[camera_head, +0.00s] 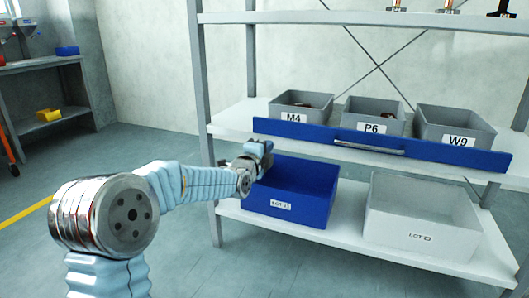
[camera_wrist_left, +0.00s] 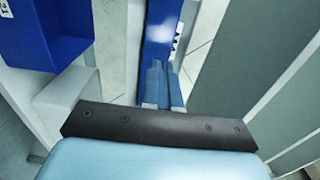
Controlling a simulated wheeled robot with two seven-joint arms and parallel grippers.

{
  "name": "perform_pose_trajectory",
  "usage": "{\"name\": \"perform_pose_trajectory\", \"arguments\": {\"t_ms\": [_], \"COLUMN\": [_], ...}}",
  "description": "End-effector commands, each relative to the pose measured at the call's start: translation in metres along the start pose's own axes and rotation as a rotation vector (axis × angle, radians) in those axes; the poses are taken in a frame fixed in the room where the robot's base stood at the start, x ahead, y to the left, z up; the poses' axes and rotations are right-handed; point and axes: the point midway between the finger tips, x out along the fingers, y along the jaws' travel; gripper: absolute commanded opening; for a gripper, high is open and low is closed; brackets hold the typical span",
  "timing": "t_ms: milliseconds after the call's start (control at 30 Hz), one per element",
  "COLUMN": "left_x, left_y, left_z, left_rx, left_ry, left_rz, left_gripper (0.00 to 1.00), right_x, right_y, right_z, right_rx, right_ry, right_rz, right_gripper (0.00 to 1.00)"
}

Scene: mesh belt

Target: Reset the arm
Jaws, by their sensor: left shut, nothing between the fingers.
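My left arm comes in from the left in the head view, its pale blue sleeve stretched toward the shelf rack. My left gripper (camera_head: 259,150) is at the left end of the rack, just above the blue bin (camera_head: 292,188) labelled LOT 21 and near the left part of the blue front bar (camera_head: 380,147). In the left wrist view the blue fingers (camera_wrist_left: 162,85) are together and nothing is between them. My right gripper is in neither view.
Grey bins M4 (camera_head: 300,107), P6 (camera_head: 372,117) and W9 (camera_head: 455,127) stand on the middle shelf. A white bin (camera_head: 420,238) labelled LOT 23 is on the lower shelf. The rack's left post (camera_head: 200,80) is close to my arm. Floor to the left is open.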

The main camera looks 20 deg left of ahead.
Motion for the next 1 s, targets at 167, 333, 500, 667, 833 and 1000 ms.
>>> {"name": "perform_pose_trajectory", "arguments": {"t_ms": [167,333,500,667,833,1000], "left_x": [-0.012,-0.013,-0.024,-0.076,-0.175,-0.290], "left_y": [0.001,0.019,0.118,0.244,0.352,0.411], "left_z": [0.000,-0.005,-0.029,-0.063,-0.101,-0.137], "left_rx": [-0.001,-0.050,-0.324,-0.717,-1.123,-1.442], "left_ry": [0.001,0.006,0.003,-0.105,-0.363,-0.728], "left_rz": [0.002,0.044,0.272,0.591,0.920,1.177], "left_gripper": [0.00,0.00,0.00,0.00,0.00,0.00], "right_x": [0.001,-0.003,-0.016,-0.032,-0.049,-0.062], "right_y": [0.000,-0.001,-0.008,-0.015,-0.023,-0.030], "right_z": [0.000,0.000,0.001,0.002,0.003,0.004], "right_rx": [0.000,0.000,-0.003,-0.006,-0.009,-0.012], "right_ry": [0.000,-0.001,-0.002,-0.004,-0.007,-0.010], "right_rz": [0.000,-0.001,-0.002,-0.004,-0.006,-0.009], "right_gripper": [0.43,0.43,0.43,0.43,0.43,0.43]}}
